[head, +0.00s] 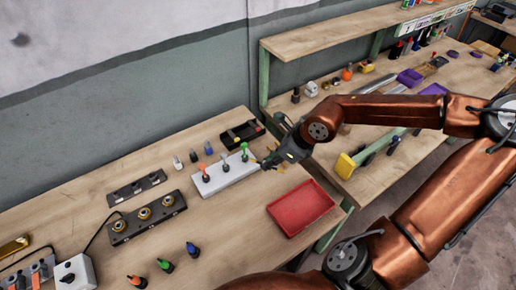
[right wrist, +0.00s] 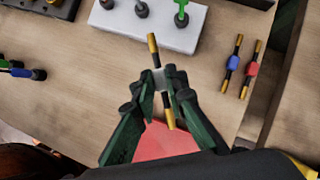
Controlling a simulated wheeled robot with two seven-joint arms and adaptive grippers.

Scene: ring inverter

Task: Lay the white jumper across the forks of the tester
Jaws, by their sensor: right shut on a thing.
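The white jumper (right wrist: 159,79), a thin rod with gold ends and a white middle, is between the fingers of my right gripper (right wrist: 160,88) in the right wrist view. My right gripper (head: 272,163) is shut on it, above the table beside the right end of a white block (head: 222,178). The green post (right wrist: 181,14) has a forked top. The jumper is apart from the posts. My left gripper is not in view.
A blue jumper (right wrist: 232,63) and a red jumper (right wrist: 253,69) lie on the table to the right. A red tray (head: 301,207) sits near the front edge. A dark block with gold rings (head: 147,217) stands left.

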